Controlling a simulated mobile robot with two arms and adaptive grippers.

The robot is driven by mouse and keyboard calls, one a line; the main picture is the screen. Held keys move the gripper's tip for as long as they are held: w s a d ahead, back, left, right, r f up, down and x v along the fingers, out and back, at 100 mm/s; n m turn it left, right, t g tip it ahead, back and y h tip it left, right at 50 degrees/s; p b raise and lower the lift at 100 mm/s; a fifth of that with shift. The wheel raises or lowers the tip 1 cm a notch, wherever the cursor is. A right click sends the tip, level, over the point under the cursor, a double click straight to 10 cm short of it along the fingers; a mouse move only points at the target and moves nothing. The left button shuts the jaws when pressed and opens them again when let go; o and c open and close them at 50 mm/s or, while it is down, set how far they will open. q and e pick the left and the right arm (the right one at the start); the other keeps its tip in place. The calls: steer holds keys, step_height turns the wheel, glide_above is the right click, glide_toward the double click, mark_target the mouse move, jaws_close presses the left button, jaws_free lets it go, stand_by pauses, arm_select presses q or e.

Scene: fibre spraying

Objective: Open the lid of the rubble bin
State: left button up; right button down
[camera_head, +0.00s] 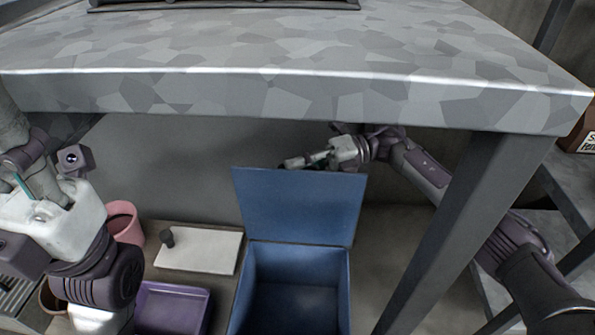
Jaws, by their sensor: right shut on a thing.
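The rubble bin (247,290) is a blue open-topped box under the table, low in the middle of the head view. Its blue lid (299,207) stands raised at the back, hinged along the bin's rear edge, and the dark blue inside shows. My right gripper (300,161) reaches in from the right under the table and is shut on the lid's upper edge. The exact contact is small and hard to see.
A grey patterned table (300,95) spans the view above the bin, with a metal leg (440,230) to the right. Left of the bin are a white board (205,250), a purple tray (172,305) and a pink bucket (125,222). Shelving (575,195) stands at the right.

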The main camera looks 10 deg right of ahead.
steer(key=c, duration=1.2)
jaws_free()
steer(key=d, duration=0.7)
steer(key=shift+w+d+r, duration=0.25)
steer(key=shift+w+r, duration=0.05)
steer(key=shift+r, duration=0.05)
